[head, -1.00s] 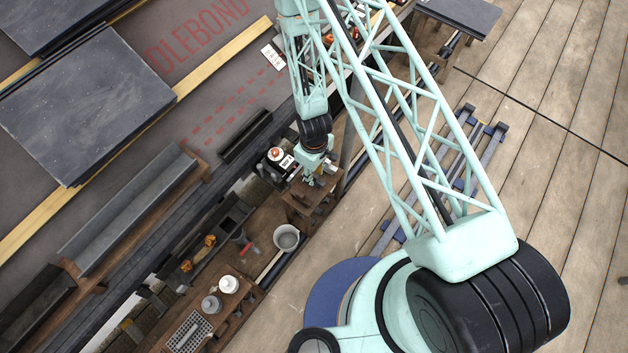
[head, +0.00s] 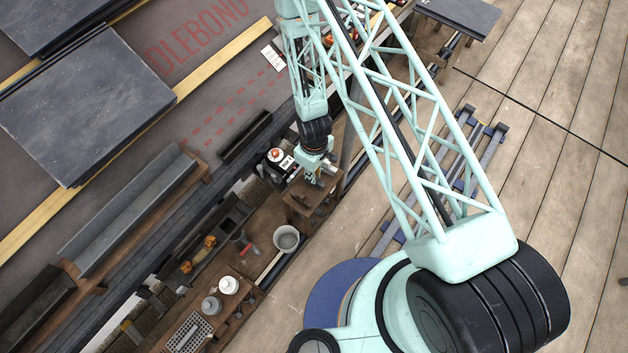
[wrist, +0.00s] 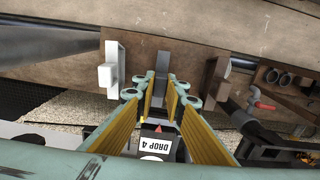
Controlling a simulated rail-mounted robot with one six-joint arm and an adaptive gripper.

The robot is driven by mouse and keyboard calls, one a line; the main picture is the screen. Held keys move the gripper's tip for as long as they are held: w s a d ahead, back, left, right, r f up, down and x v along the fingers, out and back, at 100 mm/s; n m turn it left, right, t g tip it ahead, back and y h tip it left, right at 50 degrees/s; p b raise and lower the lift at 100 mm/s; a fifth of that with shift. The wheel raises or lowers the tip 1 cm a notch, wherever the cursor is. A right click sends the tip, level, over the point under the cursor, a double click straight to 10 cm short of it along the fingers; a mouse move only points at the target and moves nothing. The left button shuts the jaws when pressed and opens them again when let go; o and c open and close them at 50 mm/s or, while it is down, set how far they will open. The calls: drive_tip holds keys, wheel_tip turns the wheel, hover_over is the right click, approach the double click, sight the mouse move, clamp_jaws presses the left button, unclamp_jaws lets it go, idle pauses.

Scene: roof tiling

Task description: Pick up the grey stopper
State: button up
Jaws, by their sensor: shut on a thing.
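My gripper (head: 313,179) is low over a small brown wooden stand in the middle of the head view. In the wrist view my gripper (wrist: 160,92) has its two yellow-padded fingers shut on a narrow grey piece, which I take to be the grey stopper (wrist: 161,66). The stopper stands out beyond the fingertips against the wood. Its lower end is partly hidden between the fingers. In the head view the stopper is too small and covered to make out clearly.
A white block (wrist: 106,76) sits left of the fingers. A red-handled tool (wrist: 262,104) is at right. A grey bucket (head: 287,239) and a white jar (head: 228,285) stand on the bench. The plank floor at right is mostly clear.

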drive_tip(key=shift+r, duration=0.2)
drive_tip(key=shift+r+p, duration=0.55)
drive_tip(key=shift+r, duration=1.05)
drive_tip(key=s+d+r+p, duration=0.1)
drive_tip(key=s+d, duration=0.3)
drive_tip(key=s, duration=1.1)
drive_tip(key=shift+s+d+r+p, duration=0.2)
drive_tip(key=shift+p, duration=0.35)
drive_tip(key=shift+w, duration=0.1)
